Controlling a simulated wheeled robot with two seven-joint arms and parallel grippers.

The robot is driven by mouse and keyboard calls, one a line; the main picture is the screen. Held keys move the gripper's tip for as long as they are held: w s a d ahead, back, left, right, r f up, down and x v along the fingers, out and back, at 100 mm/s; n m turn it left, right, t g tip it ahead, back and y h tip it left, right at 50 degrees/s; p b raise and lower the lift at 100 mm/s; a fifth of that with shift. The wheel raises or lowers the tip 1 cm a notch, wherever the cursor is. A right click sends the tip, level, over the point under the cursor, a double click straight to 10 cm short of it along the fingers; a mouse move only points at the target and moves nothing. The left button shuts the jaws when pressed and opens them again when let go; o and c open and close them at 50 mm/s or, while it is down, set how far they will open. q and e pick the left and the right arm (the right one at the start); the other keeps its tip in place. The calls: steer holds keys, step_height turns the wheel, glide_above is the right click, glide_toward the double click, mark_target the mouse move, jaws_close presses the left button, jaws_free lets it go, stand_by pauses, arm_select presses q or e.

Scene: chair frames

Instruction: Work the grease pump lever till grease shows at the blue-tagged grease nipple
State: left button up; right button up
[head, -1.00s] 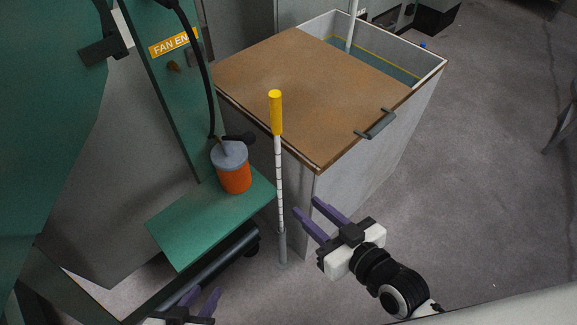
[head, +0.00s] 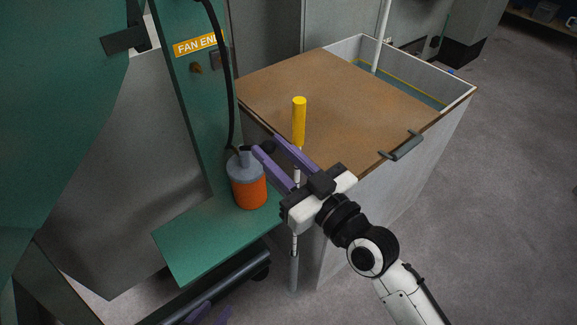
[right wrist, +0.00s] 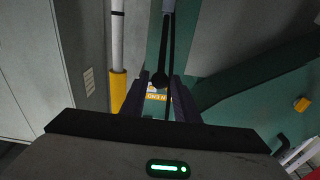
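The grease pump (head: 248,185), an orange pot with a grey cap, stands on a green shelf. Its black lever knob (head: 268,147) points right; it also shows in the right wrist view (right wrist: 160,80). My right gripper (head: 268,146) is open, with its purple fingers on either side of the knob; I cannot tell whether they touch it. My left gripper (head: 208,314) is low at the bottom edge, partly cut off, fingers apart and empty. I cannot make out a blue-tagged nipple on the green frame, or any grease.
A white rod with a yellow grip (head: 299,121) stands close behind my right gripper. A large grey box with a brown lid (head: 335,100) and handle (head: 402,146) is to the right. A black hose (head: 226,80) rises past the FAN END label (head: 198,45).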

steer(key=shift+s+f, duration=0.1)
steer(key=c, duration=0.4)
steer(key=shift+s+d+f+b, duration=0.35)
steer(key=shift+f+b, duration=0.3)
steer(key=shift+f, duration=0.3)
steer(key=shift+s+d+f+b, duration=0.2)
steer(key=shift+s+f+b, duration=0.2)
steer(key=shift+f+b, duration=0.45)
steer(key=shift+s+d+f+b, duration=0.35)
steer(key=shift+f+b, duration=0.15)
steer(key=shift+f, duration=0.55)
steer(key=shift+r, duration=0.1)
steer(key=shift+c, duration=0.2)
steer(key=shift+s+f+b, duration=0.15)
steer(key=shift+f+b, duration=0.2)
steer(key=shift+f, duration=0.4)
steer(key=shift+r, duration=0.15)
